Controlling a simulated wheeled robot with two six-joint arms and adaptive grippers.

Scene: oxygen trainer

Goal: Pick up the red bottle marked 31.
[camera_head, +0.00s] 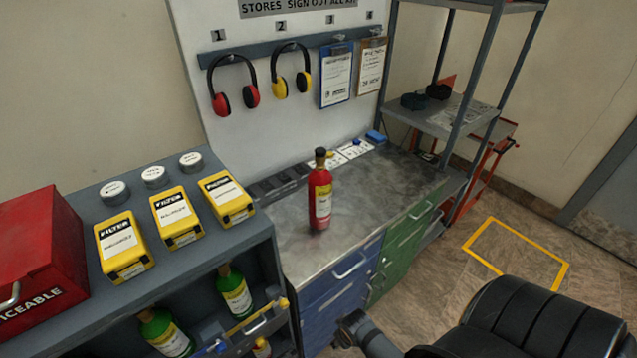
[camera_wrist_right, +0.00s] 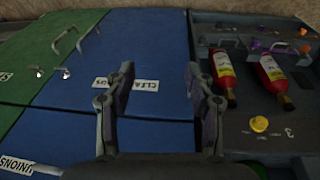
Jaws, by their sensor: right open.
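A red bottle (camera_head: 320,195) with a dark neck and a yellow and pale label stands upright on the grey metal worktop (camera_head: 370,210) in the head view. Its number cannot be read. Two more red bottles lie in a dark tray in the right wrist view, one (camera_wrist_right: 222,72) nearer my gripper and one (camera_wrist_right: 270,72) farther right. Their numbers are not readable either. My right gripper (camera_wrist_right: 160,72) is open and empty, left of these bottles, with blue panels behind it. My left gripper is not in view.
Yellow filter boxes (camera_head: 175,217) and round tins stand on the left shelf, beside a red case (camera_head: 35,255). Green bottles (camera_head: 235,293) sit on the shelf below. A yellow knob (camera_wrist_right: 259,123) is on the tray. The worktop around the standing bottle is mostly clear.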

